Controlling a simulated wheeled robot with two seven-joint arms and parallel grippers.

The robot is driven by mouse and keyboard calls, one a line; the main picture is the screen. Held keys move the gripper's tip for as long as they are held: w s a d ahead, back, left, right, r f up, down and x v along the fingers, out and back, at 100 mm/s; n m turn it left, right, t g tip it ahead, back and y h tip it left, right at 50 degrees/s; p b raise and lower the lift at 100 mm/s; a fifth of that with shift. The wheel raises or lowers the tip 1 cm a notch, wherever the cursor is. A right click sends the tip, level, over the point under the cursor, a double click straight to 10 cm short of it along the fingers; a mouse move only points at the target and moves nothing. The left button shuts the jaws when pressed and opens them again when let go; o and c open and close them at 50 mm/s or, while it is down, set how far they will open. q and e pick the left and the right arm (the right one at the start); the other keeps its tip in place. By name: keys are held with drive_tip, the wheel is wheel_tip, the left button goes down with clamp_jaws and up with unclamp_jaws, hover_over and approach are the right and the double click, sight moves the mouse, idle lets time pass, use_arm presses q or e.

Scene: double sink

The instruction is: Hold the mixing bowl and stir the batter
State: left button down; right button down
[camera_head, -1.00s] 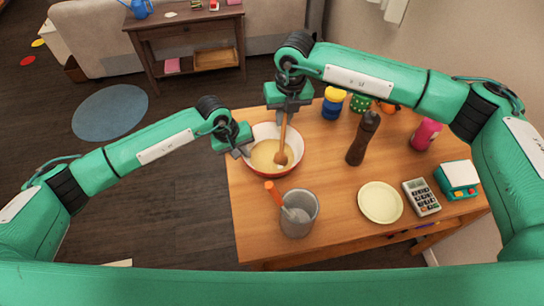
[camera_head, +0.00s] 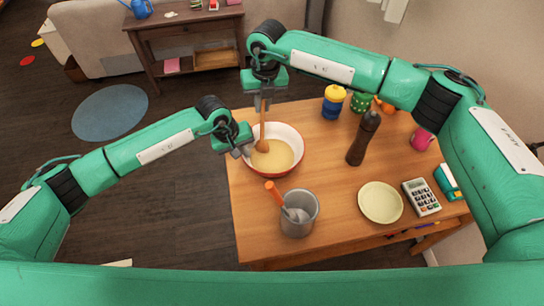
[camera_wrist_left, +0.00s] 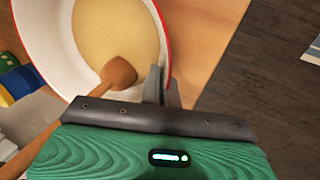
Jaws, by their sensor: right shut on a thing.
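The mixing bowl (camera_head: 299,144), white with a red rim, stands on the wooden table's left part with pale yellow batter (camera_head: 279,159) in it. My left gripper (camera_head: 246,151) is at the bowl's left rim. The left wrist view shows its fingers (camera_wrist_left: 163,87) close together on either side of the bowl's rim (camera_wrist_left: 163,38). My right gripper (camera_head: 263,108) is above the bowl's far left side, shut on a wooden spoon (camera_head: 262,130). The spoon's head (camera_wrist_left: 119,73) is in the batter near the left gripper's fingers. The top of the spoon's handle is hidden by the right gripper.
A grey container (camera_head: 299,220) with an orange-handled tool stands in front of the bowl. A dark pepper mill (camera_head: 363,140), a pale plate (camera_head: 380,202) and a calculator (camera_head: 421,197) are to the right. A yellow-and-blue jar (camera_head: 333,103) stands behind. Table between bowl and mill is clear.

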drive_tip(key=shift+r, duration=5.3)
use_arm(q)
drive_tip(key=c, duration=1.6)
unclamp_jaws()
